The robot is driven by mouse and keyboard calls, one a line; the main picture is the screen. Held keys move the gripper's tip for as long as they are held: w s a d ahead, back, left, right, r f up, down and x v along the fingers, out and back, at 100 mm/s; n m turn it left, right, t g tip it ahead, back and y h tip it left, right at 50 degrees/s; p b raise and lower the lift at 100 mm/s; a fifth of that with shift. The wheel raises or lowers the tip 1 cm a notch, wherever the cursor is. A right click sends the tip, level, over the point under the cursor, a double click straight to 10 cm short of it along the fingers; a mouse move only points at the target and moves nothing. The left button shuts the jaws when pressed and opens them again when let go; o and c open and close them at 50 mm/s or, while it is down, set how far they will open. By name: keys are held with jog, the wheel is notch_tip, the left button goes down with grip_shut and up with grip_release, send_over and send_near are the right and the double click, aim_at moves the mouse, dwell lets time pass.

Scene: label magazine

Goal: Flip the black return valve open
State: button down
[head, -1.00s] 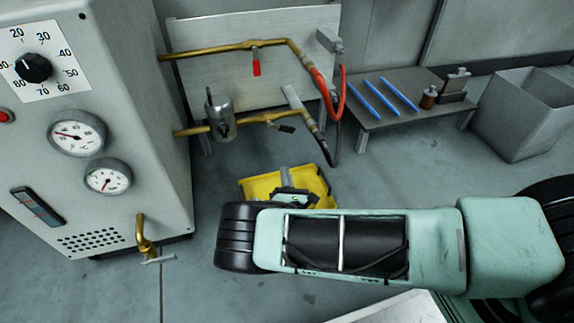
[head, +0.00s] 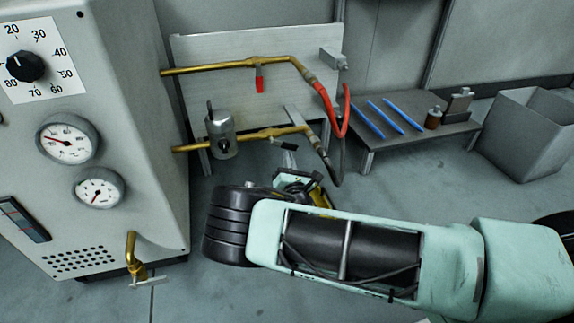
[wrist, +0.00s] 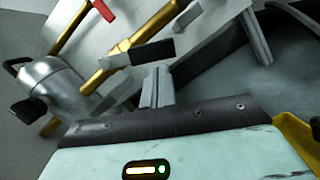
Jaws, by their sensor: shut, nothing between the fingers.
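The black return valve's lever (wrist: 152,52) sticks out at an angle from the lower brass pipe (wrist: 130,48) in the wrist view. In the head view, the lever (head: 281,141) is small and partly hidden around my gripper. My gripper (wrist: 158,72) is shut and empty, with its fingertips just below the lever in the wrist view. I cannot tell whether they touch it. In the head view, my gripper (head: 289,158) is below the lower pipe (head: 250,137).
A red-handled valve (head: 260,82) hangs on the upper pipe. A metal canister (head: 221,135) stands left of the lever. Red and dark hoses (head: 345,118) run at the right. A low table (head: 415,135) stands at right.

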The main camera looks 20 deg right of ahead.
aim_at(293, 146)
jog(key=n, duration=0.1)
jog(key=d+r+n+y, duration=0.1)
jog(key=n, duration=0.1)
jog(key=d+r+n, duration=0.1)
jog(key=n, duration=0.1)
jog(key=shift+y, duration=0.4)
jog(key=shift+r, duration=0.35)
